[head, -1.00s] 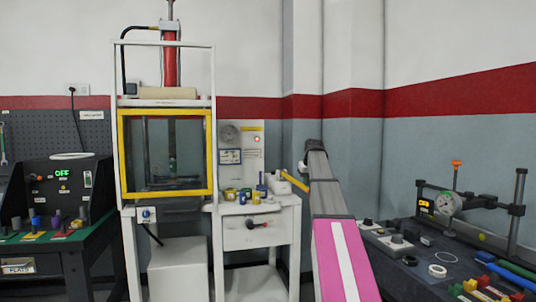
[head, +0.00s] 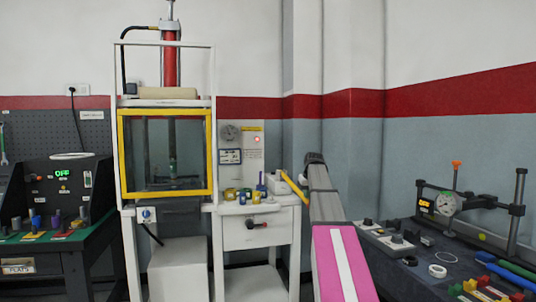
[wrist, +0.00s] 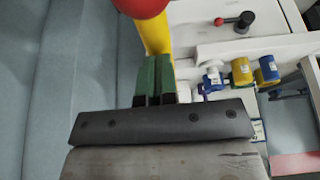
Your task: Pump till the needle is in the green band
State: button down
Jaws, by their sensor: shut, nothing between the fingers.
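The pump's yellow lever (head: 294,188) slopes down to the right from a white block (head: 277,183) on the white bench beside the press. In the wrist view the lever (wrist: 156,32) ends in a red knob (wrist: 140,4). My gripper (wrist: 154,58) has its green fingers shut together, with their tips at the lever; whether they touch it I cannot tell. In the head view my fingers are hidden behind my arm. A round grey gauge (head: 229,132) is on the white panel behind the bench. Its needle and green band are too small to read.
The press with its yellow-framed guard (head: 165,193) stands left of the bench. Small yellow and blue parts (wrist: 241,72) lie close to the lever. A dark workbench (head: 405,280) with a dial gauge is at the right, a green one (head: 50,247) at the left.

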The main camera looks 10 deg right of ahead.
notch_tip(320, 180, up, 14)
jog(key=shift+w+f, duration=0.25)
jog(key=shift+w, duration=0.05)
jog(key=shift+s+f, duration=0.15)
jog(key=shift+f, duration=3.25)
jog(key=shift+s+f, duration=0.15)
jog(key=shift+f, duration=3.25)
notch_tip(320, 180, up, 14)
jog(key=shift+w+f, duration=0.25)
jog(key=shift+w, duration=0.05)
